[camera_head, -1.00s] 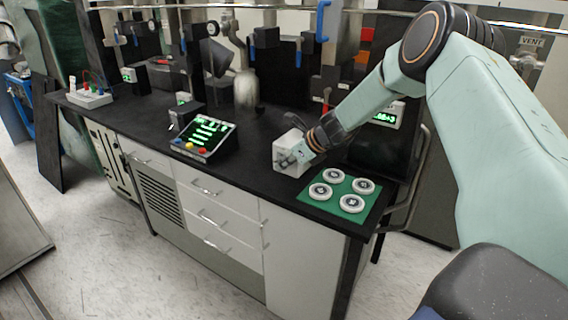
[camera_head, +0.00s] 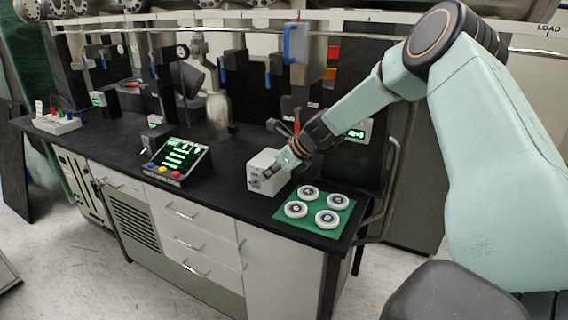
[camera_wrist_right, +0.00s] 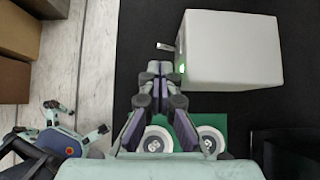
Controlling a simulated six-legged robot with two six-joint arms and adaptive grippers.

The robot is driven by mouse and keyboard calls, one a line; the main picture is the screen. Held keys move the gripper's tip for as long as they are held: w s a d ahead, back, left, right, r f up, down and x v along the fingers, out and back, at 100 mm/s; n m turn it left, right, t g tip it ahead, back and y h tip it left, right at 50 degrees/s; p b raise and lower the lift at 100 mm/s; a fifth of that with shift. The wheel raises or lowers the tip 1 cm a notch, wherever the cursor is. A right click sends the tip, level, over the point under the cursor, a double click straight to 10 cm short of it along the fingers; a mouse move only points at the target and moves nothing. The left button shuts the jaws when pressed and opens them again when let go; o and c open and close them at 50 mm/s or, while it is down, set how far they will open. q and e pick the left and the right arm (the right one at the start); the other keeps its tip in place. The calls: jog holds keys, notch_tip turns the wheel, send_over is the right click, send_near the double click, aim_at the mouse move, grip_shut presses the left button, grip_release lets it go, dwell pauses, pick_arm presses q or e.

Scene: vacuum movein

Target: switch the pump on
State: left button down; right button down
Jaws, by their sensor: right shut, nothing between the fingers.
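A white box (camera_head: 257,184) stands on the black bench, beside a green mat. In the right wrist view the white box (camera_wrist_right: 232,50) has a small metal toggle lever (camera_wrist_right: 166,47) sticking out of its side and a green light (camera_wrist_right: 181,68) lit beside it. My right gripper (camera_head: 270,172) is shut and empty, at the box's front face, and partly covers that face. In the wrist view its fingertips (camera_wrist_right: 158,68) are just short of the lever, with a small gap showing. The lever's exact position is hard to tell.
The green mat (camera_head: 290,222) with several white numbered discs lies right of the box. A console (camera_head: 180,160) with a green display and coloured buttons stands to the left. A metal bottle (camera_head: 218,115) and valve stands are behind. Bare bench lies between console and box.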

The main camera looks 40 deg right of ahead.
jog(key=v, duration=0.7)
jog(key=shift+s, duration=0.25)
dwell(0.3)
jog(key=shift+d+f, duration=0.1)
dwell(0.4)
